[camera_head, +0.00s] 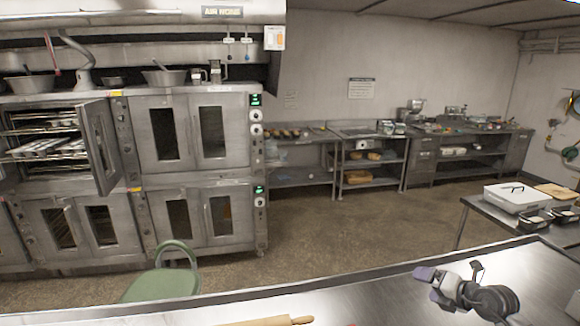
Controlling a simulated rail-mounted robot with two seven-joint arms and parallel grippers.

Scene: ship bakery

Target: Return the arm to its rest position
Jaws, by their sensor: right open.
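My right gripper (430,285) is at the lower right, above the steel worktop (370,295) in the foreground. Its fingers are open and point left, with nothing seen between them. Part of my right arm shows behind it, running to the bottom right. My left gripper and left arm are not in view.
A wooden rolling pin (265,321) lies at the worktop's near edge, partly cut off. A green chair (165,283) stands beyond the worktop at left. Steel ovens (200,135) fill the left, one door (99,145) open. A side table (485,218) holds a white box (514,199). The middle floor is clear.

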